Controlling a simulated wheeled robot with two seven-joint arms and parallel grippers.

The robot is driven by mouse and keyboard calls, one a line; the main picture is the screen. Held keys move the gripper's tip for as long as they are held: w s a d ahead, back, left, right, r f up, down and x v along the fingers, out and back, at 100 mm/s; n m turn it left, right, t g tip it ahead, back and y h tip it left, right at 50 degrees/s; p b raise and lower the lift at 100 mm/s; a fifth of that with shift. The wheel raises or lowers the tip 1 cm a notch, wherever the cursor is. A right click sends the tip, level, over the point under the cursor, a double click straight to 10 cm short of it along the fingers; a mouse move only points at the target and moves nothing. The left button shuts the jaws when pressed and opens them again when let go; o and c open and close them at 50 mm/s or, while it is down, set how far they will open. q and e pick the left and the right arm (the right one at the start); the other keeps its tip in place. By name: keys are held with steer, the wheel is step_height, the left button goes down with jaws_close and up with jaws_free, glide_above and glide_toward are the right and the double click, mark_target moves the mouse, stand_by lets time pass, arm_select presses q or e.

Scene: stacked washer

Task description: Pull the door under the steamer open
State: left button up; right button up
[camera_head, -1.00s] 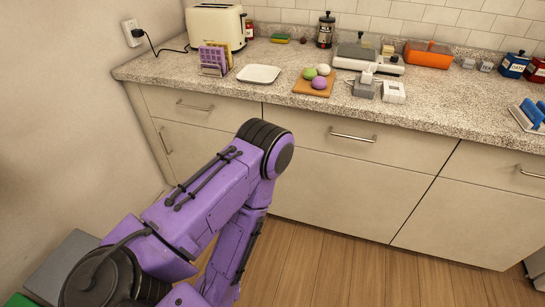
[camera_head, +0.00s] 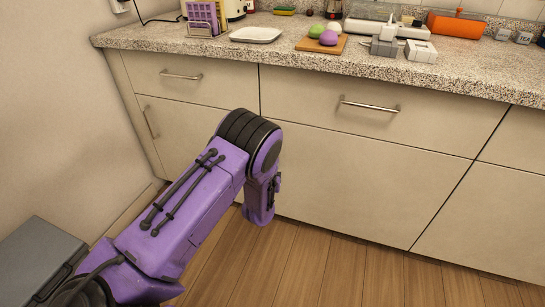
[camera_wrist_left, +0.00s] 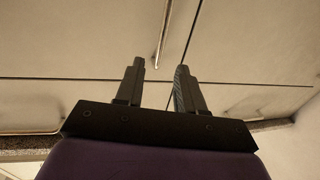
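A left cabinet door (camera_head: 185,125) has a vertical bar handle (camera_head: 149,122) near its left edge. In the wrist view that handle (camera_wrist_left: 163,35) shows upright beside a seam. A cream appliance (camera_head: 233,9), partly cut off by the frame, stands on the counter above; I cannot tell if it is the steamer. My left gripper (camera_wrist_left: 156,66) is open and empty. The handle's near end appears between its fingertips in the picture, seemingly beyond them. In the head view my forearm hides this gripper. My right gripper is not in view.
A drawer with a horizontal handle (camera_head: 181,75) is above the door. A wider front with its own handle (camera_head: 370,105) is to the right. The granite countertop (camera_head: 140,38) overhangs the fronts. A wall (camera_head: 50,110) bounds the left. The wooden floor (camera_head: 340,265) is clear.

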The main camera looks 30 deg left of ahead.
arm_select(q)
steer(key=b+x, duration=0.1)
steer(key=x, duration=0.6)
steer(key=shift+w+a, duration=0.2)
steer(key=shift+w, duration=0.15)
jaws_close()
